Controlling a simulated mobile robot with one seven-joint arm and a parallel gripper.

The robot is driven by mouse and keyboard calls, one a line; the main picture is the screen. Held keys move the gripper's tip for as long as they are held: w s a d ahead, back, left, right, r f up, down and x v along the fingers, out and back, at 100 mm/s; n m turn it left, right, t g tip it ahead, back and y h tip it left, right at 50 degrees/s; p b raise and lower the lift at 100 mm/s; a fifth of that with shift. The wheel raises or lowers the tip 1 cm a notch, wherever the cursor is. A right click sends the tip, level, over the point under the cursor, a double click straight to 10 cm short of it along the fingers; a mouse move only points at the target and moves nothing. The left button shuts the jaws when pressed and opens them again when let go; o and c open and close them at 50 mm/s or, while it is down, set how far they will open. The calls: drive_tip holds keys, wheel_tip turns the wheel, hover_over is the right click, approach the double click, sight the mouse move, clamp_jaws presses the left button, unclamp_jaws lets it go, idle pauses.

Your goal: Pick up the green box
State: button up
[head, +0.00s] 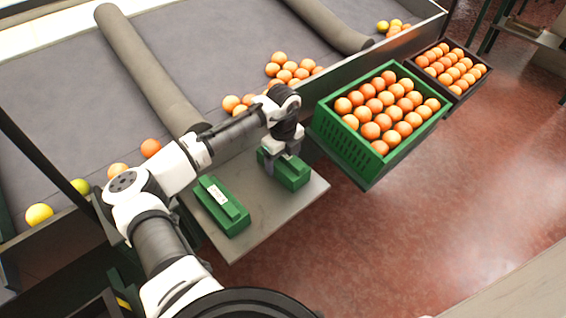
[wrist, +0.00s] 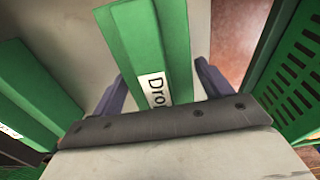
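Two small green boxes sit on a grey shelf (head: 262,228). The nearer green box (head: 216,212) lies at the left with a white label on top; it also shows at the left of the wrist view (wrist: 30,95). The farther green box (head: 293,176) is directly below my gripper (head: 284,157). In the wrist view this box (wrist: 150,40) has a white label reading "Dro", the rest hidden by the gripper body. My gripper (wrist: 160,82) is open, one finger on each side of this box, with a visible gap on both sides.
A green crate of oranges (head: 330,130) stands close to the right of the shelf; its slatted wall shows in the wrist view (wrist: 295,75). A dark crate of oranges (head: 470,88) is beyond it. A grey sorting belt (head: 70,110) with loose fruit lies behind the shelf.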

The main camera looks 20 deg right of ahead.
drive_tip(key=c, duration=0.9)
drive_tip(key=shift+c, duration=0.2)
